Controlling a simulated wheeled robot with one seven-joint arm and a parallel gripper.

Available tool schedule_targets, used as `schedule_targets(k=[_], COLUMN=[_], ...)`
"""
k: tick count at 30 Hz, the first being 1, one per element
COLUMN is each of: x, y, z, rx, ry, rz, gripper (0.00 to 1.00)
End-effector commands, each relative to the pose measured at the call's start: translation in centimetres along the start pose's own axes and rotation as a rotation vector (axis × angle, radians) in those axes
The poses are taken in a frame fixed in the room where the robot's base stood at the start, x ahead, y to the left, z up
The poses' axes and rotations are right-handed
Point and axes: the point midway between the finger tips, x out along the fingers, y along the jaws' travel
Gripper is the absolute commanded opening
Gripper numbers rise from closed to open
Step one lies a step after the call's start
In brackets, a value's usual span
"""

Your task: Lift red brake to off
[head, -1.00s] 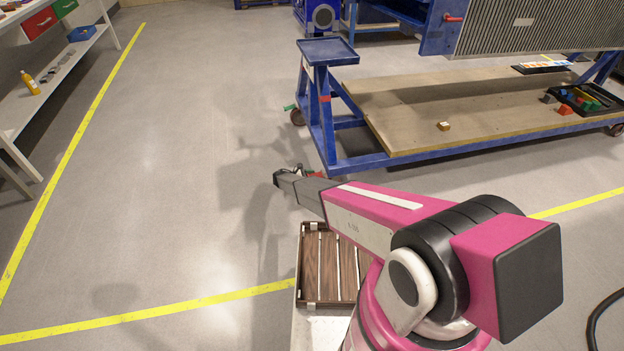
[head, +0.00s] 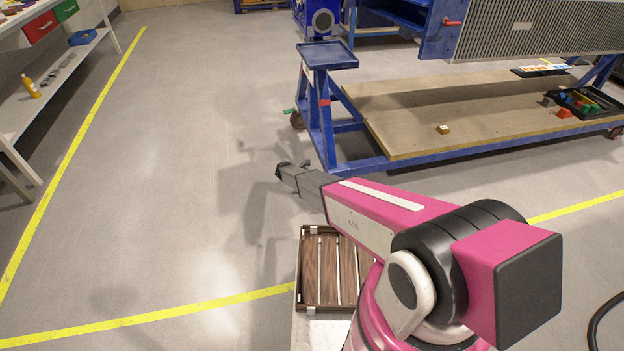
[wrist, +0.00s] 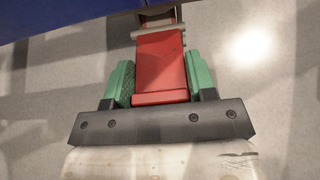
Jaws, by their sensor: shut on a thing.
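The red brake (wrist: 160,65) is a flat red lever in the middle of the wrist view, attached at its far end to a darker part. My gripper (wrist: 160,82) is shut on it, with a green pad on each side of the red lever. In the head view my gripper (head: 283,172) is low over the floor, just left of the blue jig frame's near corner. The red brake is not visible there, and its caster is hidden behind my arm.
The blue jig frame (head: 345,165) carries a wooden deck (head: 480,110) and a small blue tray (head: 327,55). A green lever (head: 289,111) sits by the far caster (head: 297,121). A slatted wooden box (head: 302,270) is near my base. Floor to the left is clear.

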Motion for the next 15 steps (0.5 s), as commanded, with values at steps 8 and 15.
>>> schedule_targets(k=[8,15], x=[-0.08,-0.21], y=[-0.02,-0.01], z=[0.09,0.07], rx=[0.0,0.0], ry=[0.0,-0.001], rz=[0.0,0.001], gripper=[0.77,0.77])
